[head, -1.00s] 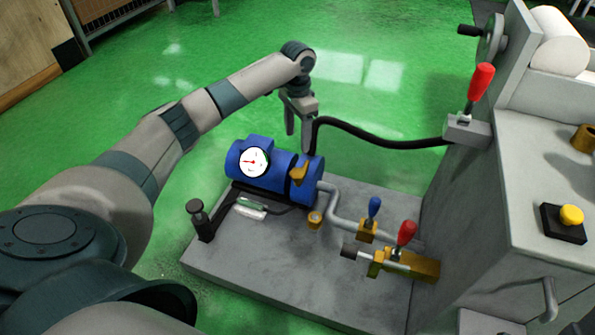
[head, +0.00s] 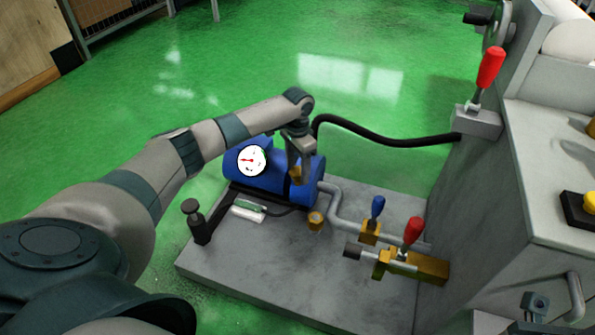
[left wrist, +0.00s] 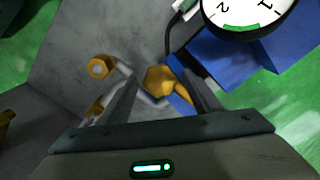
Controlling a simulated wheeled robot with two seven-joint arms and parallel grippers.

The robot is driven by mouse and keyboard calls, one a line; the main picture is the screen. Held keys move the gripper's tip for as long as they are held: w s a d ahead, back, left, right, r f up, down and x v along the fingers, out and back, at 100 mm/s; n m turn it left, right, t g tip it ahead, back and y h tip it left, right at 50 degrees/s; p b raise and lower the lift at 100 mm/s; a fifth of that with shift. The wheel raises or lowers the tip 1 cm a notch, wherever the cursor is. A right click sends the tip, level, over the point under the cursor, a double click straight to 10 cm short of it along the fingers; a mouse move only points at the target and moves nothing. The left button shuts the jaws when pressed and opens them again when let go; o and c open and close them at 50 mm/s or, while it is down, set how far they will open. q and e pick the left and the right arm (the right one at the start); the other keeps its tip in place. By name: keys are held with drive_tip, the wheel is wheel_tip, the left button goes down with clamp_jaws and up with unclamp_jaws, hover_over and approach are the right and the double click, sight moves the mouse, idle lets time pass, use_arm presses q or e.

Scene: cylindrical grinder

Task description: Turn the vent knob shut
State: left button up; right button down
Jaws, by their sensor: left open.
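The vent knob, seemingly the yellow-brass one (head: 296,173) on the right part of the blue tank, is partly hidden by my left gripper (head: 299,178) in the head view. In the left wrist view the brass knob (left wrist: 159,80) shows between the two finger tips, with a gap to each finger. My left gripper is open and points down over the knob. Whether a finger touches it, I cannot tell. My right gripper is not in view.
A white dial gauge (head: 252,160) sits on the blue tank (head: 258,183), close to the left gripper. A black hose (head: 380,137) arches behind it. Blue (head: 377,207) and red (head: 413,230) handled valves stand to the right on the grey base plate (head: 270,265). Green floor lies open behind.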

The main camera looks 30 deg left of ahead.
use_arm(q)
drive_tip(key=shift+f, duration=0.15)
drive_tip(key=c, duration=1)
drive_tip(key=shift+c, duration=0.2)
